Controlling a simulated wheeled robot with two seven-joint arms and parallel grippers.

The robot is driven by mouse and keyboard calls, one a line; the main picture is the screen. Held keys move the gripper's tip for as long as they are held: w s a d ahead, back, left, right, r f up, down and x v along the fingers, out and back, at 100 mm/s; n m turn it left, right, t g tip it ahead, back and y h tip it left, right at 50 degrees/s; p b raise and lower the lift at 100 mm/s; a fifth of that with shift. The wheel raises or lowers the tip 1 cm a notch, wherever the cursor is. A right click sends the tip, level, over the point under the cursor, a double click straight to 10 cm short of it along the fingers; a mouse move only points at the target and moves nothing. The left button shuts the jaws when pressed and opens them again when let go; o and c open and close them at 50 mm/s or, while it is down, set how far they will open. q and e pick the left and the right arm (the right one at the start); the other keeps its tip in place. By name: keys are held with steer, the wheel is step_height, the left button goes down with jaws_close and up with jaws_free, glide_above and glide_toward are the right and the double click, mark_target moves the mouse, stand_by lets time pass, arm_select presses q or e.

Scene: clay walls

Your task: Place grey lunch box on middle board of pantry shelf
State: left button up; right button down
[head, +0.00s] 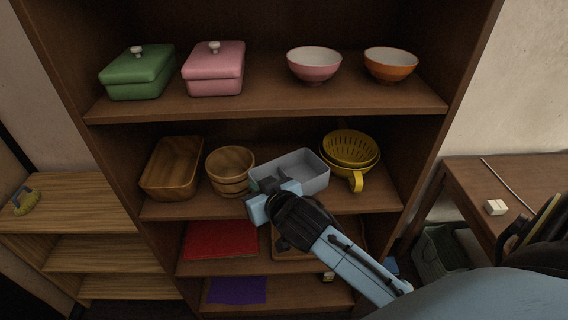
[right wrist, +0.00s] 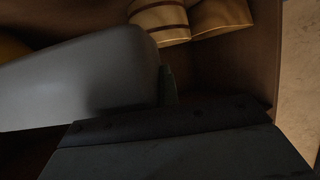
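The grey lunch box (head: 309,181) is an open, light grey-blue rectangular tray at the pantry shelf (head: 270,108), over the board (head: 370,199) that bears wooden bowls. It sits slightly askew between those bowls and a yellow colander; whether its base touches the board is unclear. My right gripper (head: 273,188) is at its left front corner and appears shut on its wall. In the right wrist view the lunch box (right wrist: 80,75) is close against the gripper, with one dark finger (right wrist: 168,85) showing at its end; the other finger is hidden. My left gripper is not in view.
Wooden bowls (head: 172,168) stand left of the box, the yellow colander (head: 350,150) right of it. Lidded pots (head: 137,75) and bowls (head: 315,65) fill the board above. A red item (head: 220,240) lies below. A wooden table (head: 480,185) stands at right.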

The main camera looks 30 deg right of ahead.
mark_target(264, 172)
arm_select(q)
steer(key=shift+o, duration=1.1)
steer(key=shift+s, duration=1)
arm_select(e)
steer(key=w+d+r+m+h, duration=0.1)
steer(key=w+d, duration=0.5)
steer(key=w, duration=0.2)
steer(key=f, duration=0.3)
steer(key=f+b, duration=0.1)
steer(key=f, duration=0.1)
steer(key=shift+w+d+f, duration=0.15)
steer(key=shift+w+d, duration=0.05)
steer(key=shift+d, duration=0.1)
steer(key=shift+f, duration=0.6)
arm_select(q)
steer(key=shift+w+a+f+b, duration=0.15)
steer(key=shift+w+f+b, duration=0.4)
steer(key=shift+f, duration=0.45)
arm_select(e)
steer(key=shift+f, duration=1.45)
steer(key=shift+f, duration=0.2)
steer(key=c, duration=1.7)
jaws_free()
steer(key=shift+r, duration=0.15)
